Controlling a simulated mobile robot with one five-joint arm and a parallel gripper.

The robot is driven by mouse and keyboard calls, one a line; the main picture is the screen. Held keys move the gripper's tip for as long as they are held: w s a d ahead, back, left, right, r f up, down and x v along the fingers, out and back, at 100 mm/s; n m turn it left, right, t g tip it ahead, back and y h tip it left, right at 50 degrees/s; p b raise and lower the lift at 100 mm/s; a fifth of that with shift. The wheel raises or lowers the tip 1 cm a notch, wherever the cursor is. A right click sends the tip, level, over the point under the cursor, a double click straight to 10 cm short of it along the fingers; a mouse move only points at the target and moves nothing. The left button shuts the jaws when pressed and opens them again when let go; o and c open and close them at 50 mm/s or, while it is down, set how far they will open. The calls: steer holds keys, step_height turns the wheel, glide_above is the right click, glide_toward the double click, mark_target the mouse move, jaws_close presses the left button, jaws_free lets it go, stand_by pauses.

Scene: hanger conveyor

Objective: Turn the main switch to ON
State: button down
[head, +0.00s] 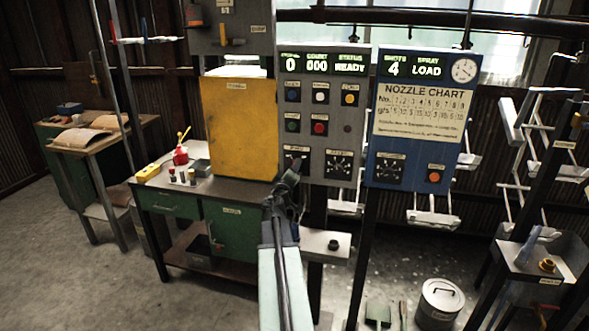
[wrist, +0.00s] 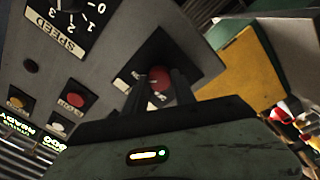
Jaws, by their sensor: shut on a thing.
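The main switch is a red knob (wrist: 160,78) on a black square plate at the corner of the grey control panel (head: 318,110). In the wrist view the two dark fingers of my gripper (wrist: 158,90) stand on either side of the knob and are shut on it. White labels beside the knob are partly covered and too blurred to read, so I cannot tell its setting.
The panel's SPEED dial (head: 339,163) is right of the switch, with several buttons above. The display (head: 320,64) reads READY. A blue nozzle chart panel (head: 418,110) stands to the right. A yellow cabinet (head: 238,125) on a green bench (head: 232,228) is close on the left.

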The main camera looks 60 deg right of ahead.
steer(key=shift+a, duration=0.1)
stand_by(0.3)
steer(key=c, duration=1)
jaws_free()
steer(key=shift+c, duration=0.2)
steer(key=v, duration=0.7)
steer(key=shift+a, duration=0.35)
steer(key=shift+f, duration=0.1)
